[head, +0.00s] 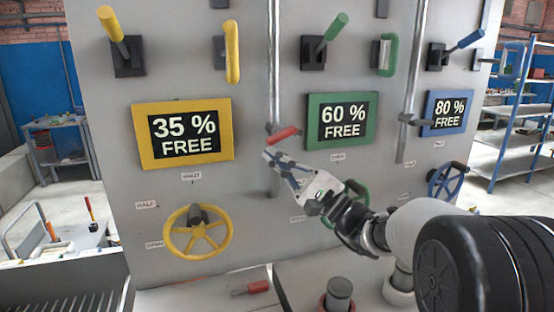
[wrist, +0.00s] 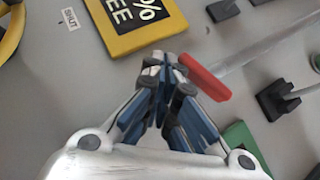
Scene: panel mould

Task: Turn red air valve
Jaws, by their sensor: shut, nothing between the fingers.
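The red air valve (head: 282,135) is a small red bar-shaped handle on a thin vertical pipe, between the yellow and green displays. In the wrist view the red handle (wrist: 205,78) lies just right of my fingertips, tilted down to the right. My gripper (head: 268,154) is shut and empty, with its tips just below and left of the handle in the head view. In the wrist view my gripper (wrist: 167,62) is very close to the handle's upper left end. I cannot tell whether they touch.
The yellow display (head: 232,130) and green display (head: 313,135) flank the pipe (head: 274,70). A yellow wheel (head: 197,232) is lower left, and a green wheel (head: 361,192) sits behind my arm. A blue wheel (head: 447,181) is at right. A red-handled tool (head: 251,288) lies on the ledge below.

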